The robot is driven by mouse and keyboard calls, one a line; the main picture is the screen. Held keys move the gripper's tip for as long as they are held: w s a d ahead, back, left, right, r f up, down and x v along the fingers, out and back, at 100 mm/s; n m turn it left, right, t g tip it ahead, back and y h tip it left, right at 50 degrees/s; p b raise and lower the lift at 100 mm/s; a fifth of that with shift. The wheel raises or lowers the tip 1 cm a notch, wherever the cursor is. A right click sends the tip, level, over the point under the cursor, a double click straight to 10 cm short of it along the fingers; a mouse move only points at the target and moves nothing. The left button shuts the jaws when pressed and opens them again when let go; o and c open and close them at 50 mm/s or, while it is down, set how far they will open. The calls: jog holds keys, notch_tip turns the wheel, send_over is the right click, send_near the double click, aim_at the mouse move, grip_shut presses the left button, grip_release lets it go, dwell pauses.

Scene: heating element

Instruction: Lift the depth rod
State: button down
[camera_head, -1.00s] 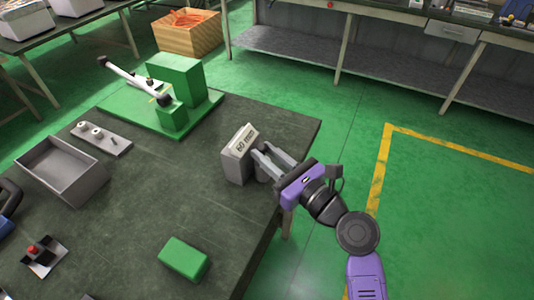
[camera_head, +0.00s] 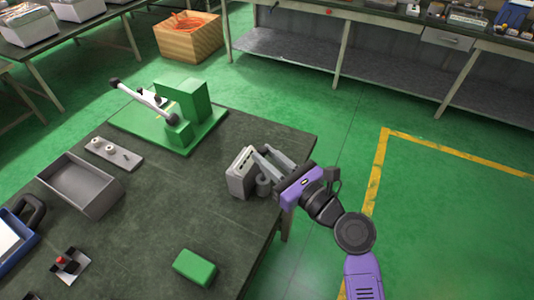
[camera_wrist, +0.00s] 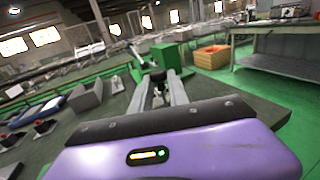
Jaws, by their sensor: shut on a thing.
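My gripper (camera_head: 262,153) is at the right edge of the dark workbench, its two grey fingers reaching left to a small grey block (camera_head: 237,178). The block carries dark lettering on its upper face. I cannot tell whether the rod is clear of the block.
A green fixture with a white bar (camera_head: 145,98) stands at the back of the workbench. Open floor is at right.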

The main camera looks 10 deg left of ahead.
jog(key=shift+r, duration=0.25)
jog(key=c, duration=1.3)
grip_release()
jog(key=shift+s+d+f, duration=0.1)
jog(key=shift+s+d, duration=0.15)
jog(key=shift+d, duration=0.05)
jog(key=b+v, duration=0.1)
jog(key=v, duration=0.6)
